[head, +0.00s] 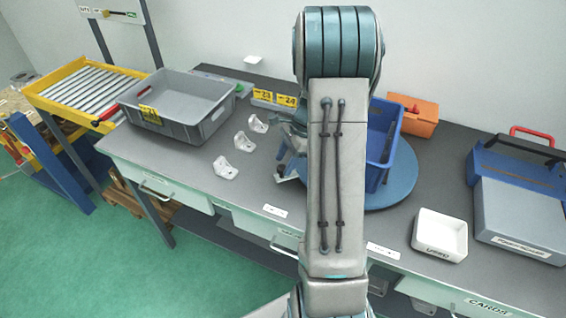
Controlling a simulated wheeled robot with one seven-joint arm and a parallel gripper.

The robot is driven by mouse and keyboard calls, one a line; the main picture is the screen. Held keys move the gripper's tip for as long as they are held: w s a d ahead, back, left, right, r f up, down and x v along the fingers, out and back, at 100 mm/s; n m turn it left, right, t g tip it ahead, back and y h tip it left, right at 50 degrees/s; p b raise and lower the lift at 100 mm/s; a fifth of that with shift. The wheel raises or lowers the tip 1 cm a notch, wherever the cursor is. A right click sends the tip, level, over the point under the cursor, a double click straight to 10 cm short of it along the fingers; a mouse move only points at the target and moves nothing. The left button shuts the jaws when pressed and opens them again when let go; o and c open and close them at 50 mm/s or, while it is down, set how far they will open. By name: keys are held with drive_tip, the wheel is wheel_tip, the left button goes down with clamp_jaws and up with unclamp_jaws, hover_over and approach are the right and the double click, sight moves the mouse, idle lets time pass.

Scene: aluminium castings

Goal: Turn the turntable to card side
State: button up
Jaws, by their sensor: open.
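The turntable (404,190) is a round blue disc on the bench, right of centre. A blue crate (376,160) stands on it. My arm crosses in front and hides the left part of both. My gripper (282,176) shows only partly, at the left edge of my arm, low over the bench. It is open, and I see nothing between its fingers. It is left of the crate; whether it touches the crate or disc is hidden. A label reading CARDS (488,308) is on the front right drawer.
Several white castings (244,142) lie left of my gripper. A grey bin (205,88) is behind them, near a yellow roller rack (75,68). A white dish (440,228) and a blue-grey case (518,208) are at right. An orange box (414,118) stands behind the turntable.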

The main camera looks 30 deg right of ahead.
drive_tip(key=shift+x, duration=0.9)
clamp_jaws()
drive_tip(key=shift+s, duration=0.1)
